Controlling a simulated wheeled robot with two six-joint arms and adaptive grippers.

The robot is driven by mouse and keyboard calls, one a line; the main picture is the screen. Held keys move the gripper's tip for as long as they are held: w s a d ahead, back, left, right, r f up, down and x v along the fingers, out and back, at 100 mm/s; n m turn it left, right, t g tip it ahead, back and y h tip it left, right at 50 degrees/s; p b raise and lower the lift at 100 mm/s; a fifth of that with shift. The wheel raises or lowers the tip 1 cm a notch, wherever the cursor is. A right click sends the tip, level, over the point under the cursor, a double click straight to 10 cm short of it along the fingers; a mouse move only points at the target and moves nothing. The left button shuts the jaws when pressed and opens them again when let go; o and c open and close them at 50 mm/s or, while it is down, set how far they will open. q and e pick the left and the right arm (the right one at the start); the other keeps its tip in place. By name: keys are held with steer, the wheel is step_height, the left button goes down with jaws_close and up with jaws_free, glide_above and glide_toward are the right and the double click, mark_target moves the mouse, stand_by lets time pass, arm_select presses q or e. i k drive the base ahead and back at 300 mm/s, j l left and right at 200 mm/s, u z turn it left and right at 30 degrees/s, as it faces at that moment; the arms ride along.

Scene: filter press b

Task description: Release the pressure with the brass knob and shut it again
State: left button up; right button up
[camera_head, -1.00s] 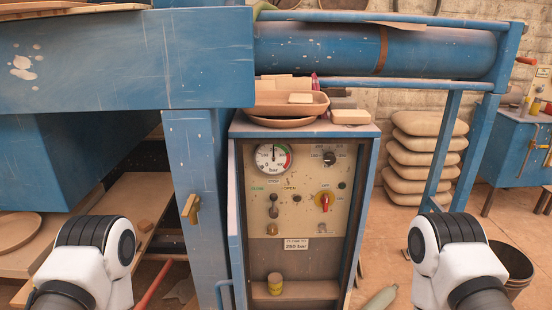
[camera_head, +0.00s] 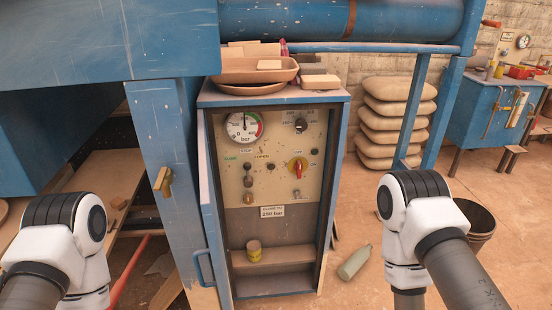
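The control panel (camera_head: 225,185) of a blue cabinet stands in the middle of the view. A small brass-coloured knob (camera_head: 248,197) sits low on the panel's left, below a dark lever (camera_head: 247,175). A round pressure gauge (camera_head: 244,126) is at the panel's top left; its needle points about straight up. Only links of my two arms show, at the lower left and lower right, apart from the panel. Neither gripper is in view.
A sign (camera_head: 272,211) reads "250 bar". Trays (camera_head: 250,78) lie on top. A blue post (camera_head: 172,215) with a brass-coloured handle stands left. A bottle (camera_head: 354,262) lies on the floor; a black bucket (camera_head: 478,228) stands right.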

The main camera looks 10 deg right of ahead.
mark_target(247, 199)
steer(key=i+u, duration=0.15)
steer(key=u, duration=0.2)
steer(key=i+l+u, duration=0.1)
steer(key=u, duration=0.25)
steer(key=i+l+u, duration=0.1)
steer(key=i+u, duration=0.25)
steer(key=k, duration=0.1)
